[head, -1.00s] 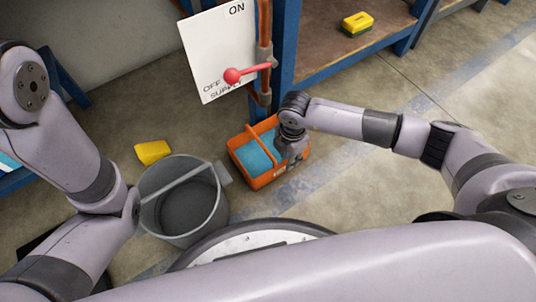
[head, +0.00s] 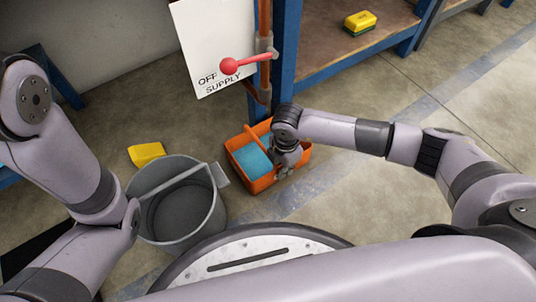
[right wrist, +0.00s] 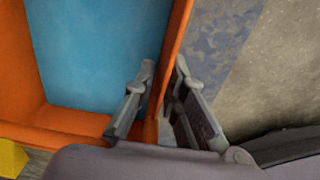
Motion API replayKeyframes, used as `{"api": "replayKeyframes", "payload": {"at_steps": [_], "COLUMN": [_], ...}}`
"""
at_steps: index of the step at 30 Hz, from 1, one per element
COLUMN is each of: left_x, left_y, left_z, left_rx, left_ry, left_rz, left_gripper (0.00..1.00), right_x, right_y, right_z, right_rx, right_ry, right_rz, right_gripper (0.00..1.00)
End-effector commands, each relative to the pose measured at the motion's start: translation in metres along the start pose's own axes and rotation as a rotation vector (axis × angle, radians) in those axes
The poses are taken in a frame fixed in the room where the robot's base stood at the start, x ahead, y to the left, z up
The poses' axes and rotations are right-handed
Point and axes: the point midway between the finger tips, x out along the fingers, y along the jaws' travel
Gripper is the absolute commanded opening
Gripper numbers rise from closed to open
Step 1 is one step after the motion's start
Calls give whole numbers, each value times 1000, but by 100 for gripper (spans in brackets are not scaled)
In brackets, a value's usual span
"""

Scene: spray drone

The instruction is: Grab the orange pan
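The orange pan (head: 242,172) stands on the floor in the middle of the head view. It is a low box with a handle across it and a blue surface inside. My right gripper (head: 284,172) reaches down at its right side. In the right wrist view the two fingers (right wrist: 164,82) sit close on either side of the pan's thin wall (right wrist: 178,30), one inside over the blue and one outside.
A grey bucket (head: 218,212) stands left of the pan. A yellow block (head: 146,154) lies behind it. A white supply board with a red lever (head: 229,66) hangs beside a blue shelf post (head: 285,55). The floor right of the pan is clear.

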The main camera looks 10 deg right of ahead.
Motion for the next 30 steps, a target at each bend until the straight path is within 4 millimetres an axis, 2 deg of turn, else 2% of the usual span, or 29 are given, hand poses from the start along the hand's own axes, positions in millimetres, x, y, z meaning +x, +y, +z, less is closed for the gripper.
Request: {"api": "replayKeyframes", "payload": {"at_steps": [4,30], "left_x": [0,0], "left_y": [0,0], "left_z": [0,0], "left_rx": [0,1], "left_ry": [0,-1], "left_rz": [0,0], "left_gripper": [40,40], "right_x": [0,0], "right_y": [0,0], "right_z": [0,0], "right_rx": [0,0], "right_ry": [0,0], "right_rz": [0,0], "right_gripper": [0,0]}}
